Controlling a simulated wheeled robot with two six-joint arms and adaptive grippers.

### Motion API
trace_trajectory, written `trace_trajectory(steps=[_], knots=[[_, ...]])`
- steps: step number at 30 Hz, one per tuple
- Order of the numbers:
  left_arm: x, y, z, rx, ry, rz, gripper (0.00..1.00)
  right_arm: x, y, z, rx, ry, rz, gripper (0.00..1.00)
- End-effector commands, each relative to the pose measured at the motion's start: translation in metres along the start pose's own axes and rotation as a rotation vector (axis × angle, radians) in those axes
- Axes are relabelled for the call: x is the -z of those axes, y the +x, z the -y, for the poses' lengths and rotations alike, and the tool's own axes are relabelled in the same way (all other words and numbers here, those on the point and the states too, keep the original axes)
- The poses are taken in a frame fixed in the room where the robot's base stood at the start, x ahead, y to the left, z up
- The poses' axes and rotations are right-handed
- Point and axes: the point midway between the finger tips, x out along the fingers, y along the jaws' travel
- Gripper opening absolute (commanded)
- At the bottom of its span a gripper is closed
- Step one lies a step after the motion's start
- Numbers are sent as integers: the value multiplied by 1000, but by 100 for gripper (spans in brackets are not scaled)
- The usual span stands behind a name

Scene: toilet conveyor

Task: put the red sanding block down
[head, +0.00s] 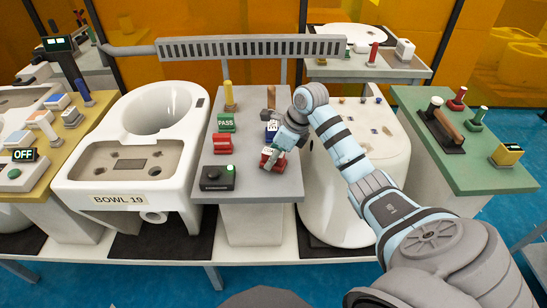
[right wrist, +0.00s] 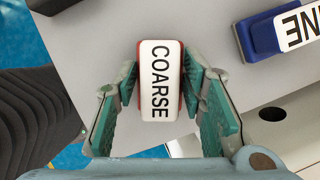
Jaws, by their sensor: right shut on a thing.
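The red sanding block (head: 270,159) has a white top lettered COARSE, which fills the middle of the right wrist view (right wrist: 160,80). My right gripper (head: 276,151) is shut on it, with one green-padded finger on each side of the block (right wrist: 162,85). The block is at the front right part of the grey worktop (head: 258,186). I cannot tell whether its underside touches the worktop. My left gripper is not in view.
A blue block (head: 271,131) lies just behind; its lettering is partly cut off in the right wrist view (right wrist: 268,36). Green PASS (head: 226,123) and red (head: 222,144) stamps and a dark control box (head: 217,177) stand left. White toilet bowls flank the worktop.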

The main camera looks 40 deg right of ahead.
Motion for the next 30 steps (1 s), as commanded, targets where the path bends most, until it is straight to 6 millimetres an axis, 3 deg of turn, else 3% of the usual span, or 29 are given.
trace_trajectory(steps=[8,9,12,23,26,30], knots=[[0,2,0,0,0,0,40,0,2,0,1,0,1,11],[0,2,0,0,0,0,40,0,2,0,1,0,1,42],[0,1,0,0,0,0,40,0,1,0,1,0,1,57],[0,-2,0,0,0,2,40,-2,-4,0,2,-1,2,57],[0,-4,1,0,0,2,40,-2,-21,2,5,-1,3,57],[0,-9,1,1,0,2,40,-2,-61,2,6,-3,2,57]])
